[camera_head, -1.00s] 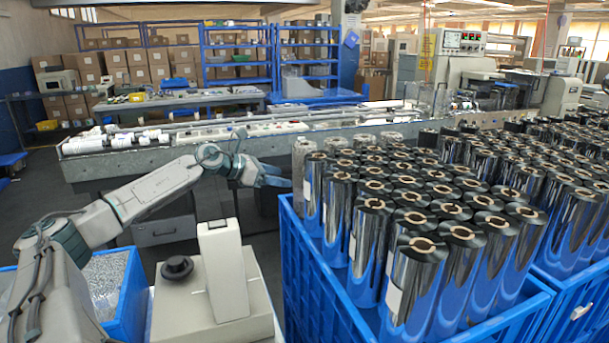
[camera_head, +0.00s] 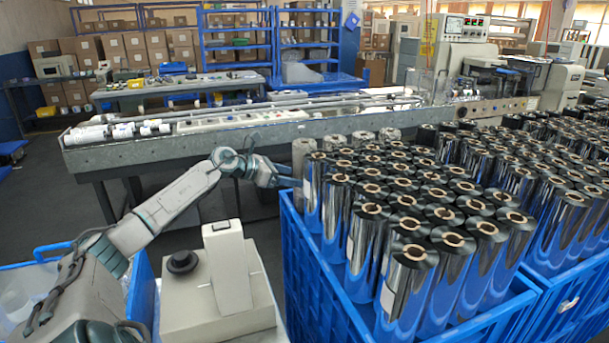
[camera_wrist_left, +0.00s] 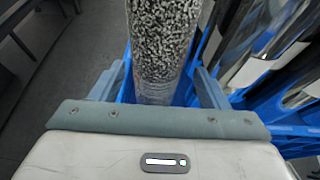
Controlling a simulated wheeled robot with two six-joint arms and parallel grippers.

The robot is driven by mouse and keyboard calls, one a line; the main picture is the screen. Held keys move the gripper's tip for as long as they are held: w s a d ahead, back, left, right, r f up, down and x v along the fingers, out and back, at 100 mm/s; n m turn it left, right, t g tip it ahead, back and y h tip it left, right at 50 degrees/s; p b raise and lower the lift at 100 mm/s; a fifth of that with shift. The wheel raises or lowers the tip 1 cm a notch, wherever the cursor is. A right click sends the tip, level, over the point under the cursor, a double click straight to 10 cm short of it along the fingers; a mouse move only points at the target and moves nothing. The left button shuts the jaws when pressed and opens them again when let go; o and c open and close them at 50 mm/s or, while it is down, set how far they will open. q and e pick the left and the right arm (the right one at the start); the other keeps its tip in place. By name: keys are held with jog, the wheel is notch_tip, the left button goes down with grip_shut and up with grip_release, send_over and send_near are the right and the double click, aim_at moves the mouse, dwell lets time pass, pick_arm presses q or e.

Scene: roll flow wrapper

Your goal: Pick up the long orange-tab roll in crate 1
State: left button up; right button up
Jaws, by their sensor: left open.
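A blue crate (camera_head: 318,285) stands at the right, packed with upright shiny film rolls (camera_head: 408,275) with tan cores. A grey-speckled roll (camera_head: 302,150) stands at the crate's left back corner. My left gripper (camera_head: 292,183) is at that corner, level with this roll. In the left wrist view the speckled roll (camera_wrist_left: 163,40) stands between the two spread fingers of my open left gripper (camera_wrist_left: 158,88), with no clear grip on it. I cannot make out an orange tab or a crate number. My right gripper is not in view.
Shiny rolls stand close on the right of the speckled one. A second blue crate (camera_head: 572,300) adjoins at the right. A long machine bench (camera_head: 200,145) runs behind. A beige device (camera_head: 215,285) stands below my left arm.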

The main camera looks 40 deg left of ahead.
aim_at(300, 175)
pick_arm(q)
jog(key=shift+w+d+r+p, duration=0.1)
jog(key=shift+w+p, duration=0.1)
jog(key=shift+p, duration=0.1)
jog(key=p+x, duration=0.2)
jog(key=x, duration=0.1)
jog(key=shift+w+r, duration=0.1)
jog(key=shift+w, duration=0.3)
jog(key=shift+w+d+f, duration=0.25)
jog(key=shift+w+f, duration=0.1)
jog(key=shift+w, duration=0.15)
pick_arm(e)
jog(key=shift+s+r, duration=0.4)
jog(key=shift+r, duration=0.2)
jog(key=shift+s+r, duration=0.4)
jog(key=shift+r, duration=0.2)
pick_arm(q)
jog(key=c, duration=1.3)
